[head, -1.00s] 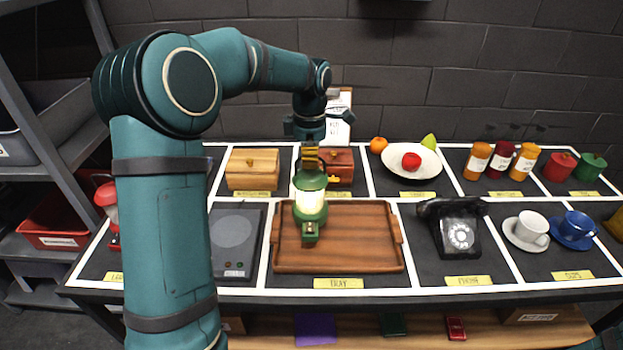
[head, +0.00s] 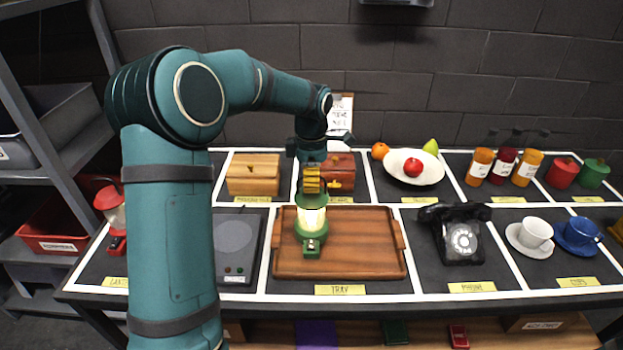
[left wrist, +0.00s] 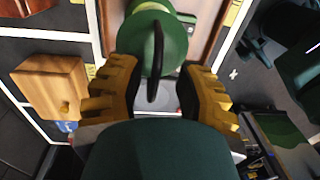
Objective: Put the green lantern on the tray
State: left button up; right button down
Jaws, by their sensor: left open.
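The green lantern (head: 312,228) stands upright on the left part of the brown wooden tray (head: 365,262), its base appearing to rest on the tray floor. My left gripper (head: 312,186) is above it, pointing down, and hides most of the lantern's top in the head view. In the left wrist view, the yellow-tipped fingers of my left gripper (left wrist: 160,95) are apart on either side of the dark handle of the lantern (left wrist: 165,45). The gripper is open and holds nothing. My right gripper is not in view.
A black telephone (head: 460,238) stands right of the tray and a flat dark device (head: 235,243) left of it. Wooden boxes (head: 253,174) are behind, and a red lantern (head: 111,212) is at far left. The tray's right part is clear.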

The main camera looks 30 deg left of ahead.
pick_arm(q)
jog(key=shift+r, duration=0.1)
notch_tip(320, 180, up, 12)
jog(key=p, duration=0.3)
jog(key=shift+w+a, duration=0.2)
jog(key=shift+w, duration=0.15)
dwell(0.3)
